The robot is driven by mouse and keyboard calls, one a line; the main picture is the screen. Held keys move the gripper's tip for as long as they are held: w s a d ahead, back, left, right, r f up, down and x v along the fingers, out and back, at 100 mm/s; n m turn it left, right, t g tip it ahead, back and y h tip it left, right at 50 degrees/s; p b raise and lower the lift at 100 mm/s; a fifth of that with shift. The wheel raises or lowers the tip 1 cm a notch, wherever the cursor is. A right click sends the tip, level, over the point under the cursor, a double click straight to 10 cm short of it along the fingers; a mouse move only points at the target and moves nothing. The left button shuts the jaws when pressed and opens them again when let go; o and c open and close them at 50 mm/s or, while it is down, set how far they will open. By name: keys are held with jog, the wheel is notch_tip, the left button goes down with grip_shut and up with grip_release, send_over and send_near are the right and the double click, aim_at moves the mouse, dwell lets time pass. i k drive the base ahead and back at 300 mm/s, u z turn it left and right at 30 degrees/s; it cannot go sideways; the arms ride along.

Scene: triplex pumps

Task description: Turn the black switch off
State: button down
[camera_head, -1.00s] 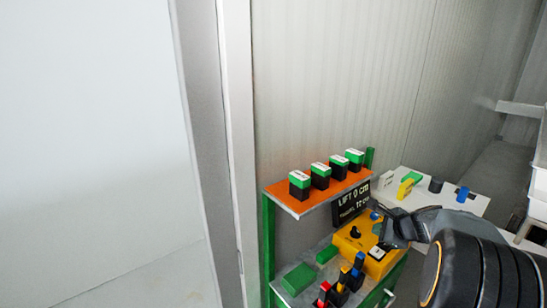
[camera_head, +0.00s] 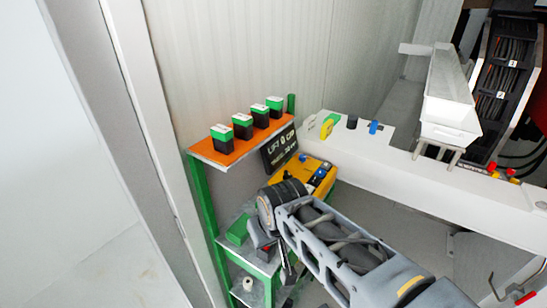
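A yellow box (camera_head: 318,168) stands on the green-framed shelf below the dark display sign. Its top shows a blue spot and small dark parts, partly hidden by my arm; which of these is a black switch I cannot tell. A black round knob (camera_head: 352,121) stands on the white ledge, between a green-and-yellow piece and a blue knob.
The orange shelf (camera_head: 206,151) holds several black blocks with green tops. A green block (camera_head: 238,230) lies on the shelf below. Grey walls stand behind and at left.

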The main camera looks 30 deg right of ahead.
aim_at(286, 175)
jog(key=k, duration=1.3)
jog(key=z, duration=0.8)
jog(key=i, duration=1.5)
jog(key=u, duration=0.7)
